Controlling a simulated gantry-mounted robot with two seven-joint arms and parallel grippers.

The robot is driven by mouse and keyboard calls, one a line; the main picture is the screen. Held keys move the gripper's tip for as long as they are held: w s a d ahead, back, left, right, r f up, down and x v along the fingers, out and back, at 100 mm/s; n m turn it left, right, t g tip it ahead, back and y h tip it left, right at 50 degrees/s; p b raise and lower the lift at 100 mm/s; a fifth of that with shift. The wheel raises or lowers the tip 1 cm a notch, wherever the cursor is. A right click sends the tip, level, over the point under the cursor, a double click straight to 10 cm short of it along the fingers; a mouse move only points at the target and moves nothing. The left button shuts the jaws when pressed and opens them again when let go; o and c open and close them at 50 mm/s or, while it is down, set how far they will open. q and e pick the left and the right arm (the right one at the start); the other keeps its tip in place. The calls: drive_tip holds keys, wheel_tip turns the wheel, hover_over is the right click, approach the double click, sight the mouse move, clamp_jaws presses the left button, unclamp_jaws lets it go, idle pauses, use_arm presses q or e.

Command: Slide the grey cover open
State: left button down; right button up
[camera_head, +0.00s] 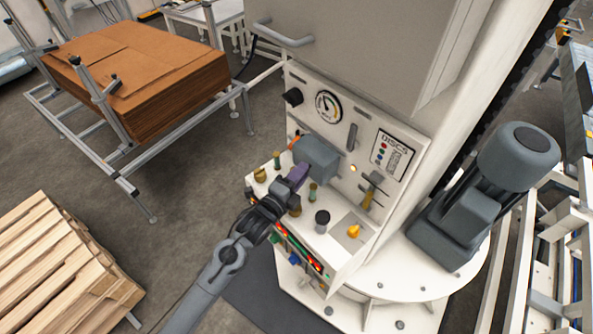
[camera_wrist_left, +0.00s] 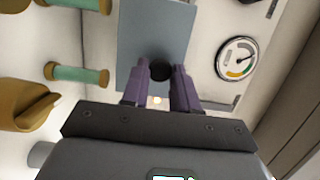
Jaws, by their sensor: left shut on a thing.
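The grey cover (camera_head: 317,160) is a blue-grey box on the white control panel, below the round gauge. In the left wrist view the cover (camera_wrist_left: 150,32) fills the top middle. A round black knob (camera_wrist_left: 160,70) sits on its face. My left gripper (camera_head: 299,174) reaches the cover from the front left. In the left wrist view its two purple fingers (camera_wrist_left: 160,84) stand on either side of the knob, shut on it. In the head view the fingers hide the knob. What lies behind the cover is hidden. My right gripper is not in view.
The console (camera_head: 330,242) carries brass and green posts, a dark knob (camera_head: 322,217) and a yellow knob (camera_head: 353,232) close to my left gripper. The gauge (camera_head: 328,105) and a yellow-handled lever (camera_head: 369,196) are on the upright panel. A grey motor (camera_head: 475,205) stands at right.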

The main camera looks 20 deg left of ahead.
use_arm(q)
drive_tip(key=c, duration=0.9)
unclamp_jaws()
drive_tip(key=shift+o, duration=0.2)
drive_tip(key=v, duration=1)
drive_tip(key=shift+s, duration=0.35)
drive_tip(key=shift+a, duration=0.15)
